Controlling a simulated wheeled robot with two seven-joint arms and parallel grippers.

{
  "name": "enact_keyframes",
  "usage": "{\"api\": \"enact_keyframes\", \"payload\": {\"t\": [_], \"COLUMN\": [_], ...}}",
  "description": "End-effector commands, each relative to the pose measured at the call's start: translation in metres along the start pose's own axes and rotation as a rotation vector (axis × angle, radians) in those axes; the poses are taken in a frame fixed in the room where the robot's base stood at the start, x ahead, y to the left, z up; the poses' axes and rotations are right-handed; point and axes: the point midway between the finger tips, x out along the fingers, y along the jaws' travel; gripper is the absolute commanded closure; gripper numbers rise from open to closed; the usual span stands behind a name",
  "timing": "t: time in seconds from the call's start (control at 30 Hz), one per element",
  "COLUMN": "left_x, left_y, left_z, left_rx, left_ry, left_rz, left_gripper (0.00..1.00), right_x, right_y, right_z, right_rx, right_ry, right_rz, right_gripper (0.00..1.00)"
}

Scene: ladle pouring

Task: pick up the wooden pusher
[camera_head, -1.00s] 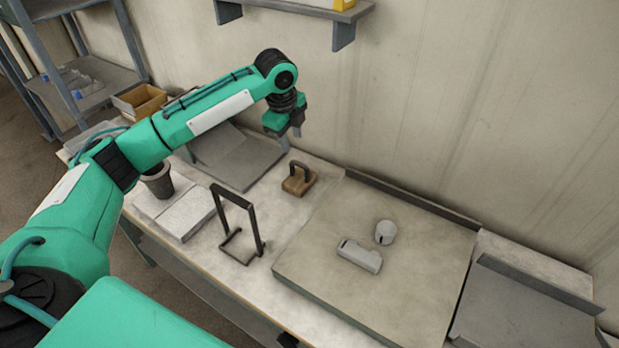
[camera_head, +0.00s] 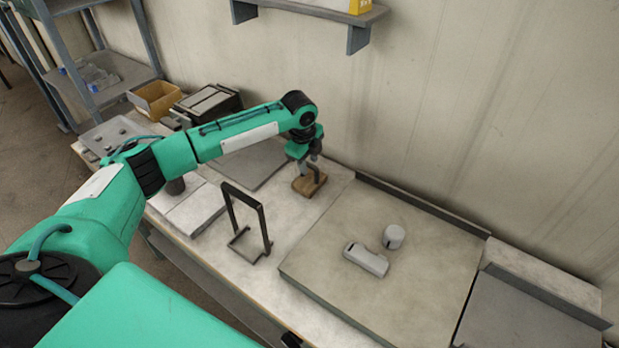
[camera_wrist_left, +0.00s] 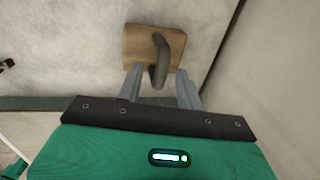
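The wooden pusher is a small brown wooden block (camera_head: 309,184) with a dark arched handle on top. It lies on the table near the back wall, left of the large raised board. My left gripper (camera_head: 313,163) is right above it, pointing down. In the left wrist view the block (camera_wrist_left: 140,48) and its dark handle (camera_wrist_left: 162,62) lie ahead of the fingers. The gripper (camera_wrist_left: 161,88) is open, with one finger on each side of the handle's near end and gaps visible. My right gripper is not in view.
A dark metal frame stand (camera_head: 247,222) stands left of the raised board (camera_head: 340,225). A white block (camera_head: 366,260) and a white cylinder (camera_head: 393,236) rest on the board. A grey plate (camera_head: 250,163) lies behind my left arm. A shelf (camera_head: 300,12) hangs on the wall.

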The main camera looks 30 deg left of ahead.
Motion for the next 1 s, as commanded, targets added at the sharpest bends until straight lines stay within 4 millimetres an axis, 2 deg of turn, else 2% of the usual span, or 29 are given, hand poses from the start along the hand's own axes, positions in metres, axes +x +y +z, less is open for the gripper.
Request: {"api": "enact_keyframes", "payload": {"t": [0.03,0.2,0.47,0.6,0.67,1.0], "left_x": [0.005,0.025,0.028,0.028,0.028,0.026], "left_y": [-0.002,-0.001,-0.001,-0.001,-0.001,-0.002], "left_z": [-0.002,-0.001,-0.001,-0.001,-0.001,-0.001], "left_rx": [0.0,0.001,0.001,0.001,0.001,0.001], "left_ry": [0.001,0.0,0.0,0.0,0.0,0.0], "left_rz": [0.003,0.0,0.0,-0.001,-0.001,-0.002], "left_gripper": [0.63,0.63,0.63,0.91,1.0,1.0], "right_x": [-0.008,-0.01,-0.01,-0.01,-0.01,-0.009], "right_y": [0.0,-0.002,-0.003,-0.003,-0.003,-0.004], "right_z": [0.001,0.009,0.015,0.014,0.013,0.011], "right_rx": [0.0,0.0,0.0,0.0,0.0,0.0], "right_ry": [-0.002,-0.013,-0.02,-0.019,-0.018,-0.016], "right_rz": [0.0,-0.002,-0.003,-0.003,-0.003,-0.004], "right_gripper": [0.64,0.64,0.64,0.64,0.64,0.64]}}
